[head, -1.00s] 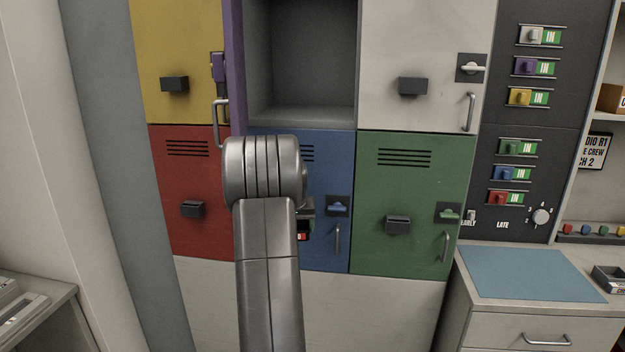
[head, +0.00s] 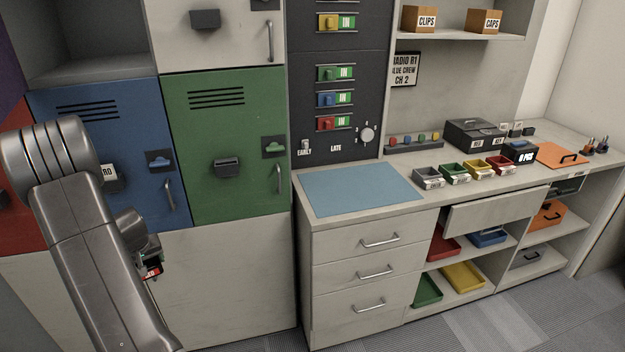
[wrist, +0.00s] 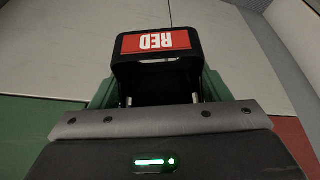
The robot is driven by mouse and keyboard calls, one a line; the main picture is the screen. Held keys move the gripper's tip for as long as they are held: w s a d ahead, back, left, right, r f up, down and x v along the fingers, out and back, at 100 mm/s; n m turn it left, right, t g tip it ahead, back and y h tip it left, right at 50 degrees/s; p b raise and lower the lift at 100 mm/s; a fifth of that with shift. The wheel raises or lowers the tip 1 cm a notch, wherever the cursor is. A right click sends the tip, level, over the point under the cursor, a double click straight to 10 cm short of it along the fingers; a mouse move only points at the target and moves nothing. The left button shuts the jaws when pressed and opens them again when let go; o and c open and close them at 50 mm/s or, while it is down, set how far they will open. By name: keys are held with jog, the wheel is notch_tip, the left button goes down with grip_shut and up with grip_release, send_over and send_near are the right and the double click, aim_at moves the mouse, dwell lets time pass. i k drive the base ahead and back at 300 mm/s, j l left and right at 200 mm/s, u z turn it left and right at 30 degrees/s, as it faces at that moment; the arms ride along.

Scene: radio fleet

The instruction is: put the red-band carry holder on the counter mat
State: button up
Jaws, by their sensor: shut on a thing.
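The red-band carry holder (wrist: 155,62) is black with a red label reading "RED". It fills the upper middle of the wrist view, and my gripper (wrist: 155,98) is shut on it. In the head view a small part of the holder (head: 151,271) shows beside my arm at the lower left, its red label partly visible. My gripper is mostly hidden there behind my arm. The counter mat (head: 360,188) is a flat blue rectangle on the left end of the counter, to the right of the holder, and it is bare.
Blue (head: 100,180) and green (head: 222,130) locker doors with protruding handles stand behind my arm. Small labelled bins (head: 455,173) and a black case (head: 474,134) sit on the counter right of the mat. Drawers (head: 368,242) lie below it, with open shelves beside them.

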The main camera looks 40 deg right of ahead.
aim_at(357, 185)
jog(key=k+l, duration=0.1)
jog(key=l, duration=0.3)
jog(key=l+u, duration=0.15)
jog(key=l, duration=0.25)
jog(key=k+l, duration=0.15)
jog(key=l, duration=0.25)
jog(key=k+l+u, duration=0.1)
jog(key=l, duration=0.3)
jog(key=k+l+u, duration=0.1)
jog(key=l, duration=0.25)
